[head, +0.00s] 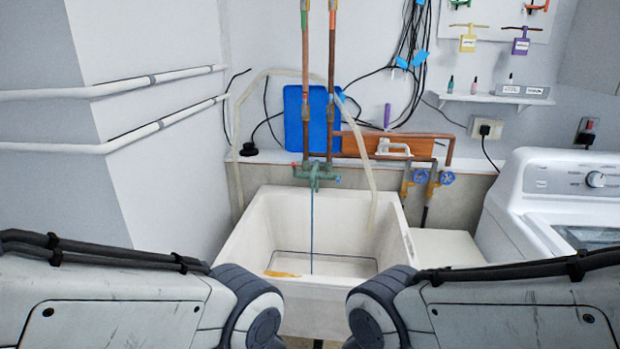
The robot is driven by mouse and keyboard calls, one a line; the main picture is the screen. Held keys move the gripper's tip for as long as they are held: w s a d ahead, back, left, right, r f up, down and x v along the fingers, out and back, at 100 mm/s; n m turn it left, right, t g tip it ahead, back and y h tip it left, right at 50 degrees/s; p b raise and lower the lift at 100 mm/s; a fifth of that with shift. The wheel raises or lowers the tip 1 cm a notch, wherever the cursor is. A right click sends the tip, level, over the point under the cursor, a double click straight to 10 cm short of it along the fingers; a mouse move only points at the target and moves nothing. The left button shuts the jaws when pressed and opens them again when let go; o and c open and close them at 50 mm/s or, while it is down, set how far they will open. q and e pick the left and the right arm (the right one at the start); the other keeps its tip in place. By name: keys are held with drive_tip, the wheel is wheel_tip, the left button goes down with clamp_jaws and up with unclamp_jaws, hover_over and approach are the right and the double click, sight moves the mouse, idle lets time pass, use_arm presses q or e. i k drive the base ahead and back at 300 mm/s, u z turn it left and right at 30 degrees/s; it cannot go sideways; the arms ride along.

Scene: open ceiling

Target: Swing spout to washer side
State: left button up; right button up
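A green, weathered tap (315,175) is fixed to two copper pipes above the back rim of a white utility sink (232,240). Its short spout appears to point forward over the middle of the basin, but it is small and hard to make out. A thin blue line, perhaps water, hangs straight down from it into the sink. The white washer (520,190) stands to the right of the sink. Links of both my arms show at the lower left and lower right. Neither gripper is in view.
Blue valves (420,177) and a pale hose (376,200) are right of the tap. A blue board (296,118) is behind the pipes. A low white surface (445,248) lies between sink and washer. White pipes (110,88) run along the left wall. A small shelf (490,98) holds bottles.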

sight(316, 165)
drive_tip(key=u, duration=0.6)
drive_tip(key=i, duration=1)
drive_tip(key=z, duration=0.25)
